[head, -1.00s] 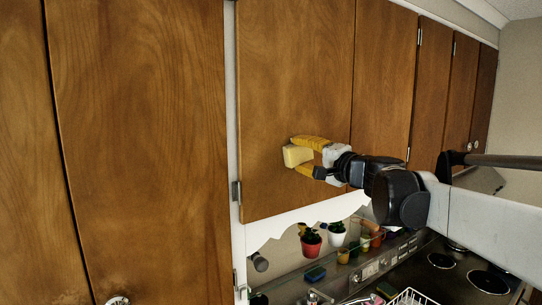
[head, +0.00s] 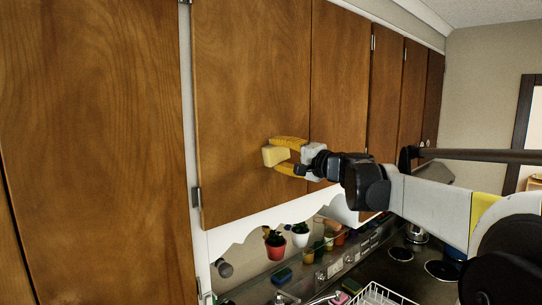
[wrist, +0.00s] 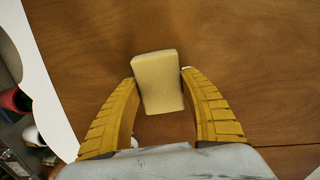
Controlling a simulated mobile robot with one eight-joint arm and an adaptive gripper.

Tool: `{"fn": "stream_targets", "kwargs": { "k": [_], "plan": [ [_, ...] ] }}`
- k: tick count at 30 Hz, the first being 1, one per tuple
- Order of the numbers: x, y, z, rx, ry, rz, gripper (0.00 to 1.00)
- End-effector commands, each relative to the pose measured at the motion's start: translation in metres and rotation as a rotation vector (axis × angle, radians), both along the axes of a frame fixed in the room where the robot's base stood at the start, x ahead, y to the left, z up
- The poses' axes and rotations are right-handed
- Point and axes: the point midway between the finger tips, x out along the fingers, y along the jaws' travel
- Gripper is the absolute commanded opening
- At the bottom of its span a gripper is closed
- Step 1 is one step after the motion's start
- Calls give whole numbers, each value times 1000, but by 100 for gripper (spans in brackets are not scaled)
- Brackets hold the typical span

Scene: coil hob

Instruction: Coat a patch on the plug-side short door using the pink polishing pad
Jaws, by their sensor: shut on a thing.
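My gripper (head: 276,154) is shut on a pale yellow, sponge-like block (head: 272,157), which looks yellow, not pink. In the wrist view the block (wrist: 158,84) sits between my two yellow fingers (wrist: 158,78), its end reaching past the tips. Block and fingers are in front of a short brown wooden wall-cabinet door (head: 245,80), in its lower part. I cannot tell whether the block touches the wood. No coated patch can be made out on the door. The frames do not show which door is plug-side.
A tall wooden door (head: 95,130) stands at the left. More cabinet doors (head: 340,80) run right. Below are a red-potted plant (head: 276,247), a white-potted plant (head: 300,236), a blue-green sponge (head: 282,275), a small pink item (head: 351,286), a dish rack (head: 378,295) and hob coils (head: 441,270).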

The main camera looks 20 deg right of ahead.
Motion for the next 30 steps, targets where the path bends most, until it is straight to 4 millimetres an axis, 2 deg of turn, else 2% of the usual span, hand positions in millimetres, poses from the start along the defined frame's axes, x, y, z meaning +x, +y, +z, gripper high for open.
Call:
{"fn": "stream_targets", "kwargs": {
  "k": [4,13,17,30],
  "plan": [
    [3,-9,0,0,0,-1,26],
    [5,-8,19,0,0,0,26],
    [5,-6,21,0,0,0,26],
    [-11,26,19,0,0,1,26]
  ]
}}
